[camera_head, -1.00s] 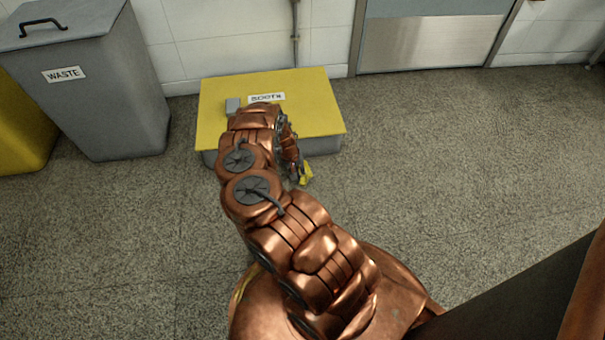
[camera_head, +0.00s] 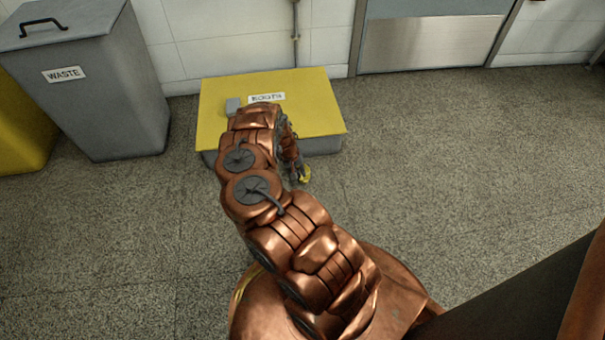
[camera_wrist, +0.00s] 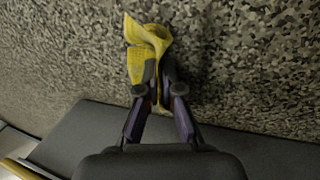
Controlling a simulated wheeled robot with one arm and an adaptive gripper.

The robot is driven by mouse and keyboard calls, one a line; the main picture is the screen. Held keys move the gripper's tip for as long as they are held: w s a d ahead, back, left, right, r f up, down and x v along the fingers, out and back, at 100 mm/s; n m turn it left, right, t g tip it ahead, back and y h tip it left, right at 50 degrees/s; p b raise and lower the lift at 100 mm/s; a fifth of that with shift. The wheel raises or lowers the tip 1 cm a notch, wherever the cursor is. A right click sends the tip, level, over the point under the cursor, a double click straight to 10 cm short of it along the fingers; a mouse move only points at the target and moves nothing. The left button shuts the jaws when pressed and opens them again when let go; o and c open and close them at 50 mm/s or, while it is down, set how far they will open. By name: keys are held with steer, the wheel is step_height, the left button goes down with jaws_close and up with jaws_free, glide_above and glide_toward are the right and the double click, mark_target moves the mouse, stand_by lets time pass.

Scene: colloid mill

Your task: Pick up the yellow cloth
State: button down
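The yellow cloth (camera_wrist: 147,38) is crumpled and sits between the fingertips of my gripper (camera_wrist: 157,78) in the wrist view. The fingers are closed in on it, and its upper part sticks out past the tips, bunched and folded. My arm hides most of the gripper there. I cannot tell whether the cloth still touches the floor.
A grey box with a yellow lid labelled BOOTS (camera_head: 312,105) stands against the wall, behind and partly under my arm. A grey WASTE bin (camera_head: 110,95) and a yellow bin (camera_head: 22,130) stand at left. The speckled floor (camera_head: 450,160) at right is clear.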

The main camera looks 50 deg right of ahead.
stand_by(0.5)
steer(key=shift+r+p, duration=0.45)
steer(key=shift+r, duration=0.15)
steer(key=p+v, duration=0.2)
steer(key=v, duration=0.1)
steer(key=shift+s, duration=0.15)
steer(key=a+p, duration=0.2)
steer(key=a, duration=0.3)
steer(key=w+a+p, duration=0.1)
steer(key=a+p, duration=0.1)
steer(key=a, duration=0.3)
steer(key=a+r+p, duration=0.1)
steer(key=a+p, duration=0.1)
steer(key=a, duration=0.3)
steer(key=shift+w+a, duration=0.15)
steer(key=shift+w, duration=0.15)
